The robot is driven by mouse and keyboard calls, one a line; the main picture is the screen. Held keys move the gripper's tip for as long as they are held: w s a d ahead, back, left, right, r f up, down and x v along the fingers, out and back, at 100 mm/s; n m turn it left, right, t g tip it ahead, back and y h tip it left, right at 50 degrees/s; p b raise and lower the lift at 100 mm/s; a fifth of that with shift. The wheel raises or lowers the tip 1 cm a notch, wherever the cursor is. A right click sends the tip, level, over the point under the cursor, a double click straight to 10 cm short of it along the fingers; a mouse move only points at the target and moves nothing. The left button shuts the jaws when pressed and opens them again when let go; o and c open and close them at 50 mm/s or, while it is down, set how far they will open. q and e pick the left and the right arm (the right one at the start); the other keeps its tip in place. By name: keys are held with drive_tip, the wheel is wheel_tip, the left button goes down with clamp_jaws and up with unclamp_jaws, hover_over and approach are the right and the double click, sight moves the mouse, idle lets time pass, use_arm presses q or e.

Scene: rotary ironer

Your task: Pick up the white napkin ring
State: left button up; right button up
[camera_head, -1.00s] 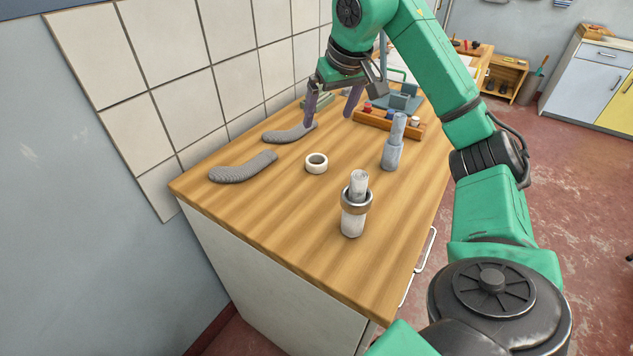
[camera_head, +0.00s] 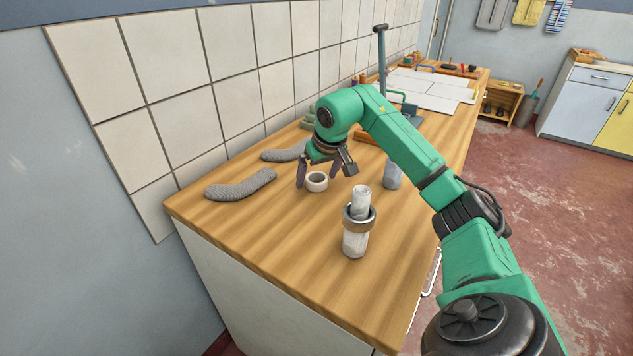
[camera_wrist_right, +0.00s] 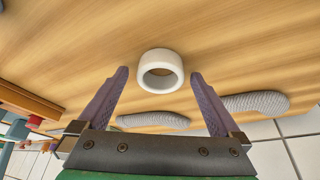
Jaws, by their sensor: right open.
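The white napkin ring (camera_head: 316,181) lies on the wooden worktop, apart from the other things. In the right wrist view the white ring (camera_wrist_right: 160,72) sits just beyond and between the fingertips, with its hole showing. My right gripper (camera_head: 318,178) is open and empty, with its two purple-grey fingers close to the ring, one to each side in the head view. The open fingers also show in the right wrist view (camera_wrist_right: 159,75). I cannot tell whether either finger touches the ring. My left gripper is not in view.
Two grey curved cloths (camera_head: 240,186) lie by the tiled wall (camera_head: 170,110).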

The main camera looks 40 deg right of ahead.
drive_tip(key=shift+r, duration=0.1)
drive_tip(key=c, duration=1.4)
wheel_tip(320, 180, up, 20)
drive_tip(key=p, duration=0.4)
drive_tip(key=shift+p, duration=0.4)
